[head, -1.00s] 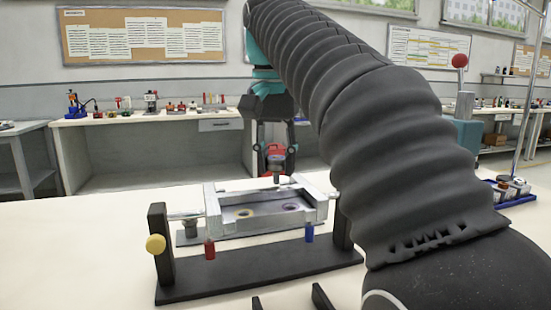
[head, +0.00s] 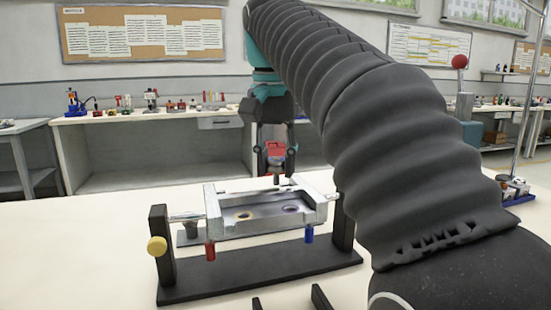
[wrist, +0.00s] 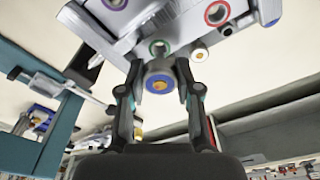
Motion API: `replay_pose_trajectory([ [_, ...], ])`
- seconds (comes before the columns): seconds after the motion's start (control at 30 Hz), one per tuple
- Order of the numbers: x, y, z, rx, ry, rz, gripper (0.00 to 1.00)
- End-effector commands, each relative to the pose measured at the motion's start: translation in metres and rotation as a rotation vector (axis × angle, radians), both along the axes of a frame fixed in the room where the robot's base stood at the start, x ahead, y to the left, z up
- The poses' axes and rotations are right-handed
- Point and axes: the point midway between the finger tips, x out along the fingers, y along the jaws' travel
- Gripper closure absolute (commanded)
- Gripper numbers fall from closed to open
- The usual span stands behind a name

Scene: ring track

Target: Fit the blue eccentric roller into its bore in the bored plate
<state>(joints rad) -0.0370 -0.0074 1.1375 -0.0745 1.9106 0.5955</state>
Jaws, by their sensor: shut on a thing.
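The bored plate (head: 275,222) is a pale grey block with a raised rim, held on a black stand. My gripper (head: 277,172) is above the plate's far edge in the head view. It is shut on the blue eccentric roller (wrist: 158,86), which shows a blue ring and an orange centre. The roller's lower end is hard to make out.
A blue tray (head: 520,197) with small parts lies at right. The white table is clear at left.

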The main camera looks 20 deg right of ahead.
Motion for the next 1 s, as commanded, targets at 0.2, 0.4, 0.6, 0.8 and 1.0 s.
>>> replay_pose_trajectory([
  [0.2, 0.000, 0.000, 0.000, 0.000, 0.000, 0.000, 1.00],
  [0.4, 0.000, 0.000, -0.001, 0.001, 0.001, 0.000, 1.00],
  [0.6, 0.000, 0.000, -0.005, 0.000, 0.001, 0.000, 1.00],
  [0.8, 0.000, 0.000, -0.009, 0.000, 0.001, 0.000, 1.00],
  [1.0, 0.000, 0.000, -0.013, 0.001, 0.001, 0.000, 1.00],
])
